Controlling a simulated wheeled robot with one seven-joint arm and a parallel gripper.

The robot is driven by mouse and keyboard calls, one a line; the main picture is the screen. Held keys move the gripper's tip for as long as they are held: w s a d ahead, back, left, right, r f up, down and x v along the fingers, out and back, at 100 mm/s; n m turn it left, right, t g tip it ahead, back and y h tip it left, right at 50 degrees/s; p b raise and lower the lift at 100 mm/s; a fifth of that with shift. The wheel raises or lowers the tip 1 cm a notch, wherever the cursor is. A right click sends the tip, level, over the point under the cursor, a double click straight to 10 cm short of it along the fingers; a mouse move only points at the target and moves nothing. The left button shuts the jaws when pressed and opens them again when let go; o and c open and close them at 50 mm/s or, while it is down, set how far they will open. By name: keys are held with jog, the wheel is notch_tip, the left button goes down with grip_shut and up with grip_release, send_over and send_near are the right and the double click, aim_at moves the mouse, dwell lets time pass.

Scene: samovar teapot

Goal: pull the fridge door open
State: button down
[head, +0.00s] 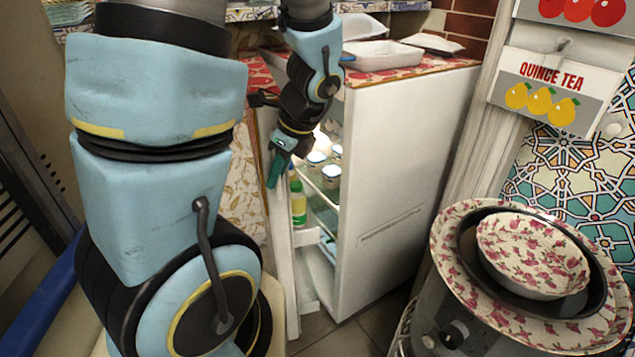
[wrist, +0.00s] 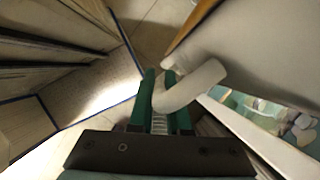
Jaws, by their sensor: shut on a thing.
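The white fridge (head: 400,190) stands in the middle of the head view. Its door (head: 283,262) is partly open on the left side, and lit shelves show inside the gap. My gripper (head: 275,172) is at the door in the head view, pointing down. In the wrist view, the green fingers of my gripper (wrist: 159,82) are shut on a curved white handle (wrist: 192,86). The handle sticks out from the pale door panel (wrist: 250,50). In the head view the handle is hidden behind the gripper and the door.
Jars (head: 331,173) and a green bottle (head: 298,205) stand inside the fridge. Trays (head: 382,54) rest on its red patterned top. A stand with flowered bowls (head: 532,255) is at the right. A narrow strip of tiled floor (head: 345,338) is clear in front.

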jog(key=w+a+m+p, duration=0.2)
jog(key=a+p, duration=0.4)
jog(key=a, duration=0.8)
jog(key=w+a+m+t+h+p, duration=0.1)
jog(key=w+a+p, duration=0.3)
jog(key=a, duration=0.9)
jog(key=w+a+m+p, duration=0.2)
jog(key=w+a+p, duration=0.2)
jog(key=a, duration=1)
jog(key=p, duration=0.3)
jog(key=shift+a+m+t+p, duration=0.3)
jog(key=shift+m+t+p, duration=0.05)
jog(key=shift+m+t, duration=0.05)
jog(key=shift+s+f+h, duration=0.1)
jog(key=shift+s+h, duration=0.05)
jog(key=shift+h, duration=0.15)
jog(key=c, duration=0.9)
grip_release()
jog(key=shift+a, duration=0.1)
